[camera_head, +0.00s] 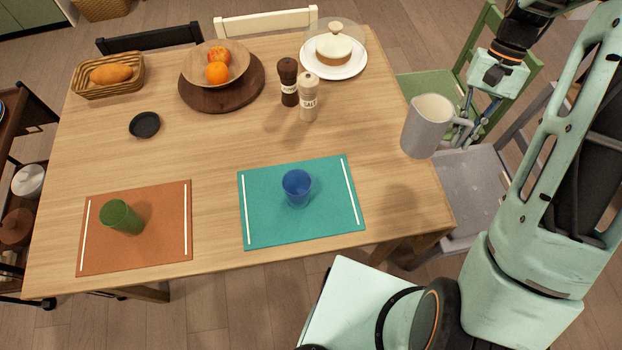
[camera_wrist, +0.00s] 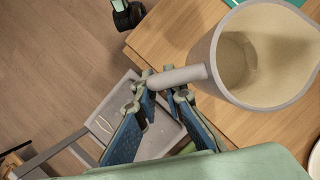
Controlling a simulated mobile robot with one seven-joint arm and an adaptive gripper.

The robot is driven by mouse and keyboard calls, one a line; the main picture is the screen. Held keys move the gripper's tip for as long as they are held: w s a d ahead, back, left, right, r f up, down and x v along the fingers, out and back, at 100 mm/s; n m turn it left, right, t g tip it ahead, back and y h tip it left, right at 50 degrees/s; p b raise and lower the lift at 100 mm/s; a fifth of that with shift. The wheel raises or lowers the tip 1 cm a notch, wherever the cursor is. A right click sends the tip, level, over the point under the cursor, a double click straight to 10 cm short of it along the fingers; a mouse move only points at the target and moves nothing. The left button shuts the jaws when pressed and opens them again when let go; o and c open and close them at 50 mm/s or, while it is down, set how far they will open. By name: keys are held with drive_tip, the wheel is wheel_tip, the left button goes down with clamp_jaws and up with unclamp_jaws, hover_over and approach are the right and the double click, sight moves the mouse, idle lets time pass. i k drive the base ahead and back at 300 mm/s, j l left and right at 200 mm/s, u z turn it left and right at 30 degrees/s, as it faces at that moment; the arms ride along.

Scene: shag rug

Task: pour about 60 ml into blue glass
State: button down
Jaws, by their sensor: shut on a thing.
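My gripper (camera_head: 466,128) is shut on the handle of a light grey pitcher (camera_head: 424,128). The pitcher is held upright or nearly so, near the table's right edge. In the wrist view the fingers (camera_wrist: 165,95) close around the handle, and the pitcher (camera_wrist: 215,70) shows its open top at the upper right. Its inside looks pale; I cannot tell the liquid level. The blue glass (camera_head: 297,187) stands upright on a teal placemat (camera_head: 262,232), left of and nearer than the pitcher, and apart from it. I cannot tell whether the glass holds anything.
A green glass (camera_head: 120,217) stands on an orange placemat (camera_head: 160,250) at the left. Pepper (camera_head: 288,82) and salt (camera_head: 308,98) mills stand behind the teal mat. A cake under a dome (camera_head: 334,50), a fruit bowl (camera_head: 204,66), a bread basket (camera_head: 92,80) and a black coaster (camera_head: 144,125) lie farther back.

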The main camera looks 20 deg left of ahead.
sight(297, 184)
drive_tip(key=u, duration=1.25)
drive_tip(key=k+u, duration=0.15)
drive_tip(key=u, duration=0.3)
drive_tip(key=k, duration=0.6)
drive_tip(key=i, duration=0.5)
